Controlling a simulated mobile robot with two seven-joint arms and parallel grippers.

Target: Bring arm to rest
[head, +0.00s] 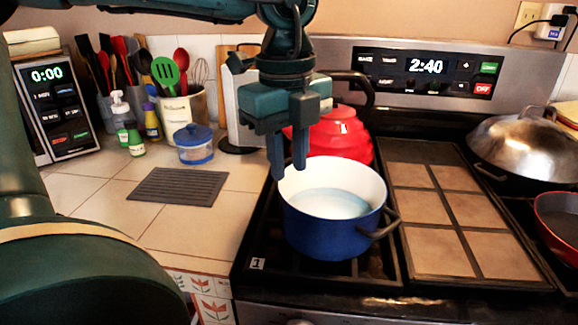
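My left gripper (288,165) hangs from the upper middle of the head view with its fingers pointing down. A narrow gap shows between the two fingers, and nothing is held in it. The fingertips appear just above or behind the left rim of a blue pot (325,228); I cannot tell whether they touch it. The pot is white inside, seems to hold some pale liquid, and stands on the left part of the stove. My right gripper is out of view.
A red kettle (338,137) stands behind the pot, partly hidden by my gripper. A domed metal lid (520,140) and a red pan (560,225) are at right. Utensils, bottles and a blue-lidded container (195,146) line the left counter. A grey mat (178,187) lies bare.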

